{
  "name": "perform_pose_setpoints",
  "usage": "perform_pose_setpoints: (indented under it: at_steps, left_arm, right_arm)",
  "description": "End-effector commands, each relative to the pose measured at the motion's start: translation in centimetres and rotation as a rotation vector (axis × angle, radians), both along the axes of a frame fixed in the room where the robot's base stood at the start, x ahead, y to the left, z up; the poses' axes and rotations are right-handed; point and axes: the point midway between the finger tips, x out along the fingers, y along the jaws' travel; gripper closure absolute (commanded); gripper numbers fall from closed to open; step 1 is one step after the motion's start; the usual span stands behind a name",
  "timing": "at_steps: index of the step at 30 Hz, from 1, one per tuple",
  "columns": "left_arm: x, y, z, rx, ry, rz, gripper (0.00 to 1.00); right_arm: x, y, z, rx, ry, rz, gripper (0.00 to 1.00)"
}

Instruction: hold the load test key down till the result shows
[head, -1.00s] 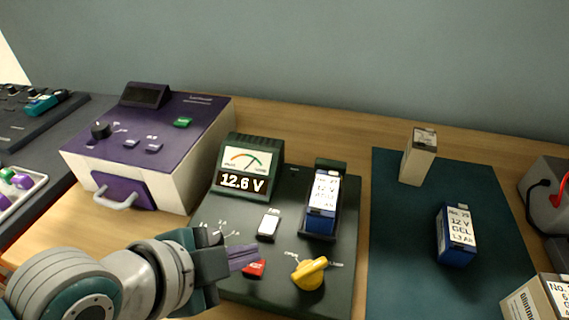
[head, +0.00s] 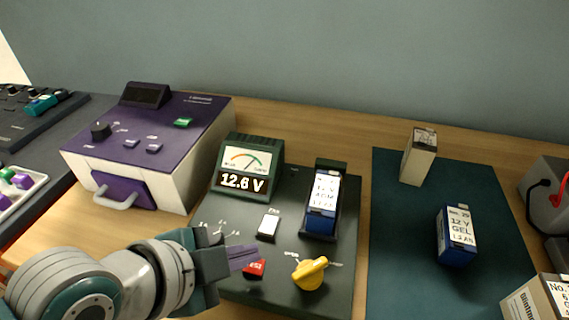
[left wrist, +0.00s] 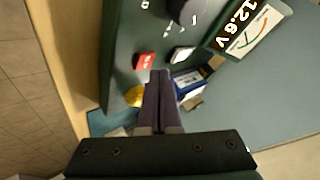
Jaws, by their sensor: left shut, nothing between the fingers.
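The dark green tester (head: 335,278) lies on the table. Its meter (head: 245,165) reads 12.6 V, and the display also shows in the left wrist view (left wrist: 240,22). A red key (head: 254,271) with white lettering sits near its front; it also shows in the left wrist view (left wrist: 144,61). A white key (head: 268,226) is behind it, and a yellow knob (head: 310,273) to its right. A blue battery (head: 322,205) stands in the tester's holder. My left gripper (head: 256,254) is shut and empty, its purple fingertips close by the red key. I cannot tell whether they touch it.
A purple and white instrument (head: 165,125) with a front handle stands at the left. A teal mat (head: 400,245) at the right holds a beige box (head: 418,157) and another blue battery (head: 457,236). Another box (head: 535,300) is at the front right.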

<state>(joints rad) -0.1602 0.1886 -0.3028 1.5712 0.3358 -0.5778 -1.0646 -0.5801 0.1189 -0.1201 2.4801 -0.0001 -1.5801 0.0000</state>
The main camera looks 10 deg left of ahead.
Motion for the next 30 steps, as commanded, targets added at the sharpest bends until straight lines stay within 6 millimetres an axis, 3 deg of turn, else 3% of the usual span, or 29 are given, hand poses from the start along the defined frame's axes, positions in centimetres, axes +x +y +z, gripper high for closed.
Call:
perform_pose_setpoints:
  at_steps: [30]
  left_arm:
    - [0.01,0.00,-0.90,0.000,0.000,0.000,1.00]
  right_arm:
    - [0.00,0.01,-0.56,0.000,0.000,-0.001,0.23]
